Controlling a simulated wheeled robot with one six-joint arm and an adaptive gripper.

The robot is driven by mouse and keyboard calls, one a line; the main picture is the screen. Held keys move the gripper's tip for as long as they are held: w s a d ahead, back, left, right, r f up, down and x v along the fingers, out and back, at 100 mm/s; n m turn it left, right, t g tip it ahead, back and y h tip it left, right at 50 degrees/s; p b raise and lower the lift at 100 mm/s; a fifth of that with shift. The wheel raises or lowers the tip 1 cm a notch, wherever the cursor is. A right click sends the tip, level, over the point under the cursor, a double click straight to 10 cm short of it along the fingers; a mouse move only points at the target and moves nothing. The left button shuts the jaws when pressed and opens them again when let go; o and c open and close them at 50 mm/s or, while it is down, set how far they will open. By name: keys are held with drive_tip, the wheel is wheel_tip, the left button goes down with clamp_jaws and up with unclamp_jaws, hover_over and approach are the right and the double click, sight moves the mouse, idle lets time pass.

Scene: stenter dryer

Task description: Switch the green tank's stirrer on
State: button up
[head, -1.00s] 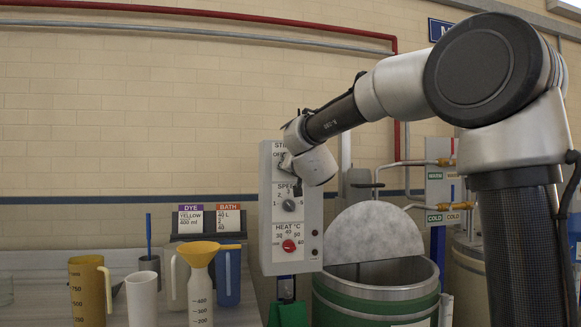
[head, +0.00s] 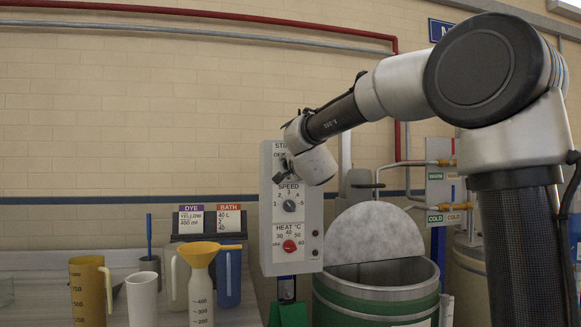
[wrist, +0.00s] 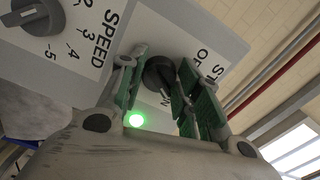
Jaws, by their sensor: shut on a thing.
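The control panel (head: 267,215) stands beside the green tank (head: 375,310), with a stirrer switch at its top. The switch's black knob (wrist: 158,76) sits between the green-padded fingers of my gripper (wrist: 160,68), which is shut on it. The wrist view shows part of the OFF and ON lettering around the knob. A green lamp (wrist: 137,120) is lit near the knob. In the head view my gripper (head: 282,170) covers the switch, so the knob is hidden there. The knob's exact pointing direction is hard to tell.
Below the switch are the grey speed knob (head: 289,206) and the red heat knob (head: 289,246). The tank's round lid (head: 375,235) is raised. On the bench at left stand a yellow jug (head: 87,290), a white beaker (head: 142,299) and a bottle with a yellow funnel (head: 201,254).

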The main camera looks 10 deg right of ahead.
drive_tip(key=shift+f+m, duration=0.15)
drive_tip(key=shift+m, duration=1.05)
drive_tip(key=o, duration=1)
drive_tip(key=shift+o, duration=0.2)
drive_tip(key=s, duration=1.2)
